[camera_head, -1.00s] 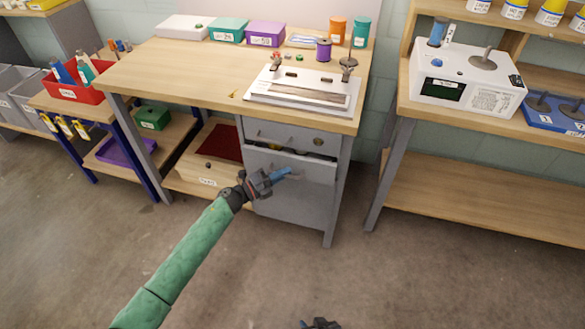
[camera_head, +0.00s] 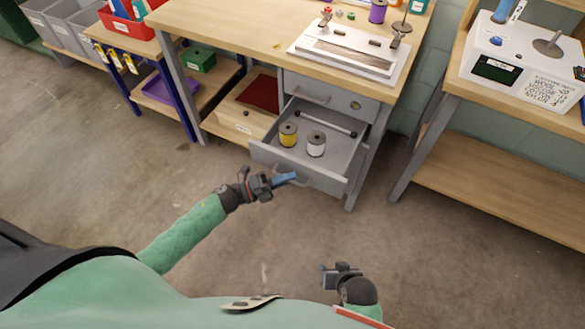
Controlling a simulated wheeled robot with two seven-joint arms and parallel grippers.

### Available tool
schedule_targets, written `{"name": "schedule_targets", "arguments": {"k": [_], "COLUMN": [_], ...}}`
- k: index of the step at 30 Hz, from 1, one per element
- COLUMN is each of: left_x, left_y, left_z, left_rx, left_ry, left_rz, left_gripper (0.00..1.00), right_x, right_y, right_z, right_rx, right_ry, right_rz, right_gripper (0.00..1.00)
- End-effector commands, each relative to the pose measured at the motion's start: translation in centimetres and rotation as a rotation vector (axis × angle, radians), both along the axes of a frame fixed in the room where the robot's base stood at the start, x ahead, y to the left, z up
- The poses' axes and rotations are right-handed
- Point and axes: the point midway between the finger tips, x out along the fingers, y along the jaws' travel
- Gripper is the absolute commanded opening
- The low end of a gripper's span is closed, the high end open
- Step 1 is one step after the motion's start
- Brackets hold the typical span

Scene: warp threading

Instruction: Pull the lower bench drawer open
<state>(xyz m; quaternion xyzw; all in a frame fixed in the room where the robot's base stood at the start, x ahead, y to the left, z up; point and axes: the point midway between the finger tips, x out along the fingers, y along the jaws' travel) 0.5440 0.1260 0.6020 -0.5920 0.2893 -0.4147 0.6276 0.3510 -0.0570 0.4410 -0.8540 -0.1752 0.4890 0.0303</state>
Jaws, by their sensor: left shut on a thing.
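The lower bench drawer (camera_head: 325,184) stands pulled well out of the grey cabinet under the wooden workbench (camera_head: 230,33).
The upper drawer (camera_head: 325,95) above is shut. A white tray-like fixture (camera_head: 350,48) sits on the bench top. A second bench with a white machine (camera_head: 525,62) stands at the right. The floor in front of the drawer is clear.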

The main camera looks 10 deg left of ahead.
Motion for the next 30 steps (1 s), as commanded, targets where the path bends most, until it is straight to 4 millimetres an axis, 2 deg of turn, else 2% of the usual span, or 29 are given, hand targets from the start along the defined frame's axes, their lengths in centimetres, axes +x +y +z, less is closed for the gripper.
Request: {"name": "schedule_targets", "arguments": {"k": [14, 15, 18, 26, 30], "left_x": [-0.55, -0.54, -0.54, -0.56, -0.96], "left_y": [0.19, 0.20, 0.19, 0.19, 0.84], "left_z": [-0.11, -0.11, -0.10, -0.06, -0.28], "left_rx": [0.001, 0.001, 0.000, 0.001, 0.001], "left_ry": [0.002, 0.002, 0.001, 0.001, 0.002], "left_rz": [0.001, 0.001, 0.001, 0.000, 0.000], "left_gripper": [0.00, 0.15, 0.32, 0.32, 0.32], "right_x": [-0.05, -0.05, -0.03, -0.01, 0.09], "right_y": [0.06, 0.06, 0.05, 0.02, 0.02], "right_z": [0.17, 0.18, 0.20, 0.20, 0.00], "right_rx": [0.001, 0.001, 0.001, 0.000, 0.002], "right_ry": [0.001, 0.001, 0.000, 0.000, -0.006], "right_rz": [0.001, 0.001, 0.001, 0.000, -0.001], "right_gripper": [0.36, 0.36, 0.36, 0.36, 0.36]}}
